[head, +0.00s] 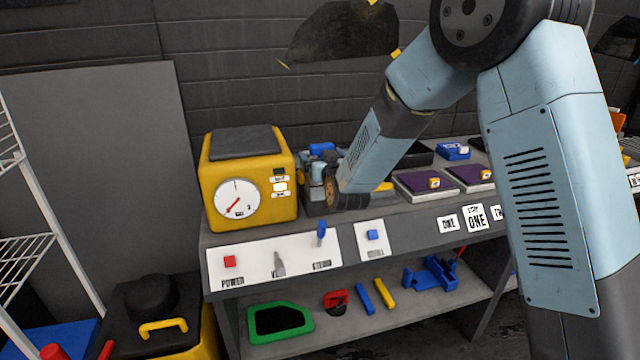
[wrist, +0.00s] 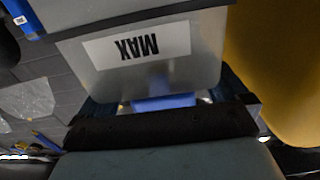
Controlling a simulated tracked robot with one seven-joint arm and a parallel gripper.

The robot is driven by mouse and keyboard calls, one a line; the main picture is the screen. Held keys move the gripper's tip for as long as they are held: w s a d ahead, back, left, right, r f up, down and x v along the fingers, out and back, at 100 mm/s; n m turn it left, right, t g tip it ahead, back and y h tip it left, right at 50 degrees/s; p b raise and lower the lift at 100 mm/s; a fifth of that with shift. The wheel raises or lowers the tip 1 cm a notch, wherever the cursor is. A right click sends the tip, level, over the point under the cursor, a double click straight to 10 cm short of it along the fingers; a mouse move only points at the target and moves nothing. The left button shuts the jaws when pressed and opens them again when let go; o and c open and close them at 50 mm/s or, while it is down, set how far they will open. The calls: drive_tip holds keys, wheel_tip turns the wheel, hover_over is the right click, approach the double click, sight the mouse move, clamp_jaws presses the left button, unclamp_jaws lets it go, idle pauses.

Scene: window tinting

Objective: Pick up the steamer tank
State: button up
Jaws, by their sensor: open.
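The steamer tank (wrist: 150,65) is a translucent box with an upside-down MAX label in the wrist view. A blue part (wrist: 163,103) shows at its near side. My gripper (wrist: 165,100) is open, with one dark finger on each side of that near part; whether they touch it I cannot tell. In the head view my gripper (head: 318,186) is on the bench, right beside the yellow steamer (head: 243,180) with its round dial. It hides most of the tank there; a blue piece (head: 321,148) shows above it.
A control panel (head: 290,255) with a red button, levers and a blue button runs along the bench front. Trays with purple pads (head: 425,184) lie to the right. The lower shelf holds a green frame (head: 278,322) and several tools. The steamer's yellow side stands close on the right in the wrist view.

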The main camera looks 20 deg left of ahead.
drive_tip(key=shift+c, duration=0.4)
drive_tip(key=c, duration=1.6)
drive_tip(key=shift+c, duration=0.7)
drive_tip(key=shift+r, duration=0.15)
